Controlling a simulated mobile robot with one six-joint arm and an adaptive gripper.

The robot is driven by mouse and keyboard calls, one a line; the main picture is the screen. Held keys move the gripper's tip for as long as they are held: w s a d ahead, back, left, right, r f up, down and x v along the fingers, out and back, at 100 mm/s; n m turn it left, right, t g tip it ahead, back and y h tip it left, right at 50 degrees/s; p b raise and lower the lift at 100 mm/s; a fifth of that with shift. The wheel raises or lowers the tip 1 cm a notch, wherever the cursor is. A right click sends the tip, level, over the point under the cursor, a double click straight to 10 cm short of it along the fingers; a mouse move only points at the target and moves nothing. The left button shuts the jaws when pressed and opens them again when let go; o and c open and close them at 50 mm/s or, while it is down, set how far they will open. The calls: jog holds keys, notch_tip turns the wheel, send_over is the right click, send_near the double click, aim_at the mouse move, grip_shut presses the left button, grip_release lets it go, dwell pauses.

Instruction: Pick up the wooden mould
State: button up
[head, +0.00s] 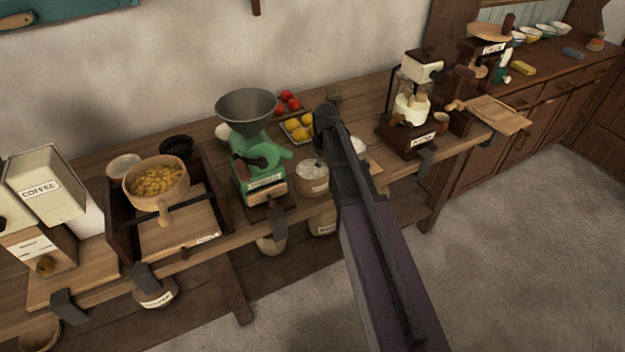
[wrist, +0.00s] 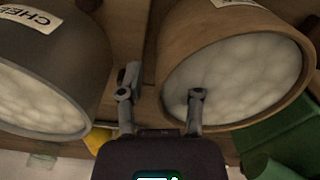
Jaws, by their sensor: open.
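The wooden mould (wrist: 172,88) is a round brown tub filled with lumpy white stuff, at right in the wrist view. In the head view the wooden mould (head: 312,186) stands on the bench just left of my arm. My gripper (wrist: 162,94) is open. Its left finger shows in the gap between the wooden mould and a grey mould (wrist: 92,62). Its right finger shows over the white filling, so the near wall lies between the fingers in the picture. I cannot tell whether either finger touches. In the head view my arm hides the gripper.
The grey mould, also white-filled, stands close at left in the wrist view. A green mill (head: 245,150) with a grey funnel stands left of the wooden mould. A tray of lemons (head: 297,128) and tomatoes (head: 288,103) lie behind. A wooden grinder (head: 413,110) stands farther right.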

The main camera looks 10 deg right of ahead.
grip_shut()
jog(key=shift+r, duration=0.2)
dwell(0.3)
jog(key=shift+r+p, duration=0.7)
jog(key=shift+p, duration=0.25)
jog(key=s+d, duration=0.2)
jog(key=s, duration=0.6)
jog(key=s+d, duration=0.3)
jog(key=s, duration=0.6)
jog(key=shift+d+f, duration=0.15)
jog(key=shift+d, duration=0.15)
